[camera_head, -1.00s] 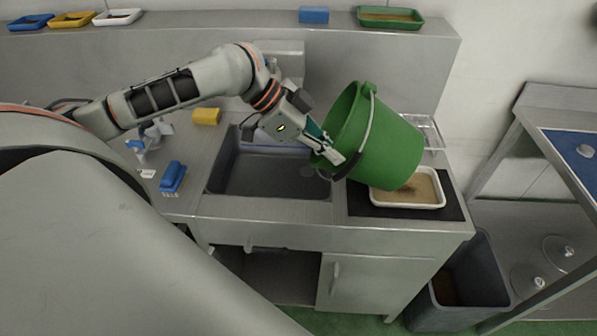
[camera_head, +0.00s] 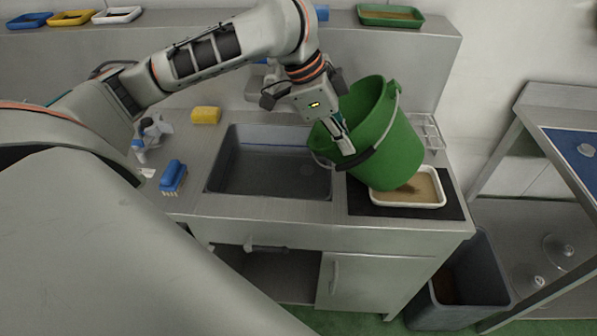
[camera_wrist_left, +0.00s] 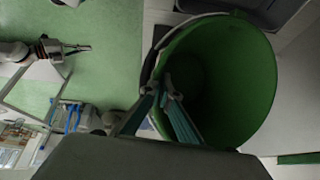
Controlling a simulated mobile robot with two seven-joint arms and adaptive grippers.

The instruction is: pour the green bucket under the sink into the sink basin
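The green bucket (camera_head: 385,150) is held in the air over the right end of the sink counter, tilted with its mouth up and to the left. Its lower rim is near the basin's right edge. The wrist view looks into its green inside (camera_wrist_left: 225,85); I see no contents there. My left gripper (camera_head: 342,140) is shut on the bucket's rim, seen also in the wrist view (camera_wrist_left: 162,92). The grey sink basin (camera_head: 270,178) lies left of the bucket and its visible floor looks bare. My right gripper (camera_wrist_left: 82,48) shows small in the wrist view, over green floor.
A white tray (camera_head: 440,203) with brown contents sits on a black mat (camera_head: 362,206) below the bucket. A wire rack (camera_head: 432,132) stands behind. A blue brush (camera_head: 173,175) and yellow sponge (camera_head: 206,115) lie left of the basin. A grey bin (camera_head: 462,315) stands right of the cabinet.

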